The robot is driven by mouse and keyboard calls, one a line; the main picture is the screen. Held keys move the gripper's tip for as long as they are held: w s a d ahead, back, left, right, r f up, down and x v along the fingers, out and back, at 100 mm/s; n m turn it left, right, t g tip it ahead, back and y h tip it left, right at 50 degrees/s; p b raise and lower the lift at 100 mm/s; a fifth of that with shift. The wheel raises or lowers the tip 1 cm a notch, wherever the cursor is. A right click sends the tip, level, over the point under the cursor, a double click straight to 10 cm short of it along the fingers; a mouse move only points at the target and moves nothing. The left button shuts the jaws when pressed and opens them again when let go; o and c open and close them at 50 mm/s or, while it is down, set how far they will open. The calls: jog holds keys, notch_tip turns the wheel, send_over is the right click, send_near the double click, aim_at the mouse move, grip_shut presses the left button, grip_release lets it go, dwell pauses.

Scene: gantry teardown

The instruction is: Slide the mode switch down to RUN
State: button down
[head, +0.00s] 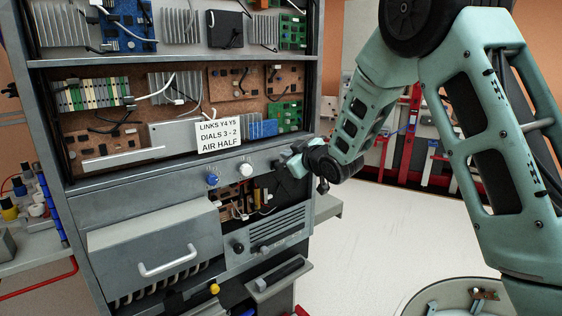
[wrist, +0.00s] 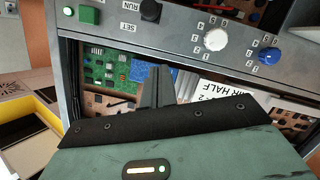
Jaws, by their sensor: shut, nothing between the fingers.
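The mode switch's black knob (wrist: 150,10) shows at the top of the wrist view, which sees the panel upside down. It sits beside the RUN label, away from the SET label. In the head view the switch is hidden behind my gripper (head: 283,165). My gripper is shut and empty; its dark fingers (wrist: 158,80) show in the wrist view. They appear apart from the knob, on the SET side, in front of the shelf opening above the panel strip.
A white dial (head: 246,170) and a blue dial (head: 213,180) are left of my gripper in the head view. A green square button (wrist: 89,15) is beside the switch. A paper note (head: 219,135) hangs above the dials. Open floor lies right of the rack.

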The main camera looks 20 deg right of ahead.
jog(key=shift+v, duration=1.2)
jog(key=s+a+f+g, duration=0.3)
jog(key=s+a+g, duration=0.1)
jog(key=s+a, duration=0.55)
jog(key=s+a+f+g, duration=0.3)
jog(key=s+a+g, duration=0.2)
jog(key=s+a, duration=0.4)
jog(key=s+f+g+h, duration=0.1)
jog(key=s+g, duration=0.5)
jog(key=s, duration=1.8)
jog(key=shift+a+f+n+h, duration=0.3)
jog(key=shift+f+n, duration=0.1)
jog(key=shift+f, duration=0.3)
